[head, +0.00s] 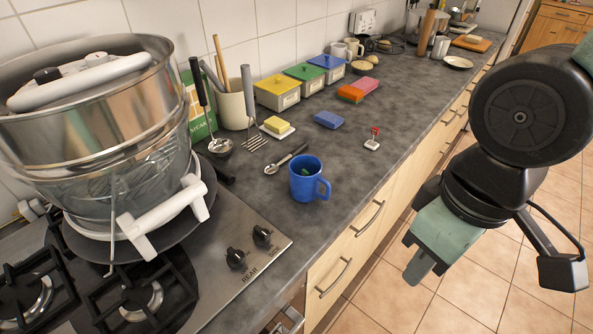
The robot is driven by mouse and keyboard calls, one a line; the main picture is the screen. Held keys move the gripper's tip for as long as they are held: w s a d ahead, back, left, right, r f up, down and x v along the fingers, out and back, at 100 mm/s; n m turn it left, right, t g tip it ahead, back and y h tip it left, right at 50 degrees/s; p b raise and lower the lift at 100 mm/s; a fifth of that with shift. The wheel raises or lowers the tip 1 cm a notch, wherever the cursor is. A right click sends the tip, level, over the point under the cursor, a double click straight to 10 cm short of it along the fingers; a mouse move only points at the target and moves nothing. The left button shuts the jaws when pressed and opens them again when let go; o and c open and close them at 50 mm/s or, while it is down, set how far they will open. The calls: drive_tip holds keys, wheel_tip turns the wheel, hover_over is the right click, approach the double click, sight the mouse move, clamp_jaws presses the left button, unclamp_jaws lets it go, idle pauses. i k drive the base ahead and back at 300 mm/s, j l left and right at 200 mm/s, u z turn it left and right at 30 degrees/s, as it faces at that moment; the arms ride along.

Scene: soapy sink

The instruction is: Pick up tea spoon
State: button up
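A small metal tea spoon (285,160) lies flat on the dark grey countertop (345,175), just behind and left of a blue mug (305,179). Its bowl points toward the lower left and its handle toward the upper right. My gripper (423,268) hangs at the right, in front of the counter over the tiled floor, well apart from the spoon. It is seen from the side, so the gap between its fingers does not show. Nothing is seen held in it.
A slotted turner (252,118) and a ladle (219,145) lean behind the spoon. A butter dish (278,128) stands close by. A steamer (105,150) sits on the hob at left. The counter right of the mug is mostly clear. Drawer handles (368,218) line the front.

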sight(272, 169)
drive_tip(key=i+u, duration=0.1)
drive_tip(key=u, duration=0.3)
drive_tip(key=l+u, duration=0.1)
drive_tip(key=u, duration=0.3)
drive_tip(key=i+l+u, duration=0.1)
drive_tip(key=u, duration=0.35)
drive_tip(key=l+u, duration=0.1)
drive_tip(key=u, duration=0.3)
drive_tip(key=i+l, duration=0.15)
drive_tip(key=l, duration=0.25)
drive_tip(key=i+l, duration=0.1)
drive_tip(key=l, duration=0.25)
